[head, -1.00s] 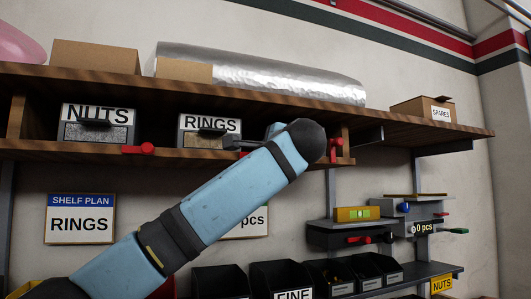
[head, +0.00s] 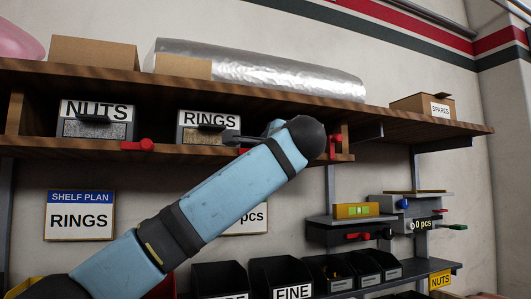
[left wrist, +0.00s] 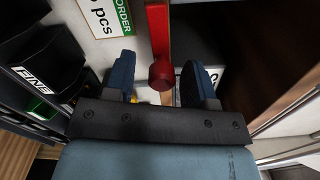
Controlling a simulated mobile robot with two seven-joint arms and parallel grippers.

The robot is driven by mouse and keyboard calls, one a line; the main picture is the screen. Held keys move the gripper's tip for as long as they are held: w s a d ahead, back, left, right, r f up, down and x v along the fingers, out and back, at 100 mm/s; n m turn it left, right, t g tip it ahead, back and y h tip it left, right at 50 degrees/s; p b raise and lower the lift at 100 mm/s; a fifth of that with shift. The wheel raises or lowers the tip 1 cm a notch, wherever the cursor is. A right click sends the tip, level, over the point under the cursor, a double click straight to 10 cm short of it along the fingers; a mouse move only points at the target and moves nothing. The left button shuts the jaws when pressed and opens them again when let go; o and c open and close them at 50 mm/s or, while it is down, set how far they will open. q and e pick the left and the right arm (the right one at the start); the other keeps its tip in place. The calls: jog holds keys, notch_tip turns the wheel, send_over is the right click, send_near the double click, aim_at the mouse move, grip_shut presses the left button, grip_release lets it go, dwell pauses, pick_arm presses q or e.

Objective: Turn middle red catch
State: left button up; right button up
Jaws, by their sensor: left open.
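Red catches sit along the lower shelf edge. One is at the left (head: 137,146), under the gap between the NUTS and RINGS bins. Another is at the right (head: 334,146), upright near the shelf end. A small bit of red between them (head: 243,150) shows beside my arm, mostly hidden. My left gripper (head: 230,137) is in front of the shelf by the RINGS bin, largely covered by my arm. In the left wrist view my left gripper (left wrist: 158,80) is open, with a red catch knob (left wrist: 162,73) between its fingers, apparently not clamped. My right gripper is out of view.
The NUTS bin (head: 95,125) and RINGS bin (head: 195,132) stand on the lower shelf. Cardboard boxes (head: 95,52) and a silver roll (head: 285,75) lie on top. A small rack with a spirit level (head: 356,210) and black bins (head: 280,275) are lower right.

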pick_arm(q)
jog(key=b+v, duration=0.4)
jog(key=v, duration=1)
jog(key=shift+w, duration=0.1)
